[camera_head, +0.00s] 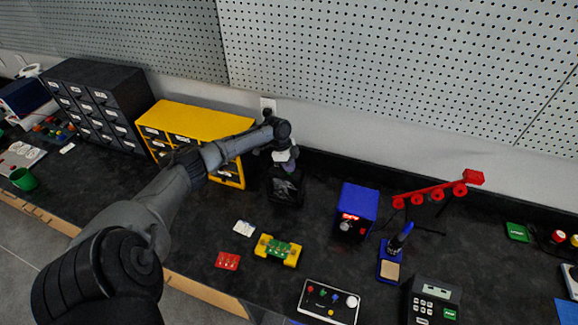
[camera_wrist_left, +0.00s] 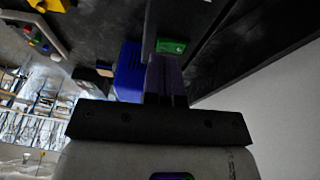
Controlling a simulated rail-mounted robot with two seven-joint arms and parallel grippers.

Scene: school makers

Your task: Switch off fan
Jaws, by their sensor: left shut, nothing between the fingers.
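The fan (camera_head: 285,188) is a dark, boxy unit standing on the black bench, right of the yellow drawer cabinet. My left gripper (camera_head: 289,167) is over the top of the fan, pointing down. Its fingers (camera_wrist_left: 166,75) are shut with nothing between them in the left wrist view. I cannot tell whether the fingertips touch the fan's top. The switch is not discernible; the gripper covers part of the fan's top. In the left wrist view I cannot pick out the fan with certainty. My right gripper is not in view.
The yellow drawer cabinet (camera_head: 205,117) stands close left of the fan. A blue power unit (camera_head: 357,205) with a red display stands to the right. A green circuit board in a yellow holder (camera_head: 278,250) lies in front. The pegboard wall (camera_head: 400,60) is behind.

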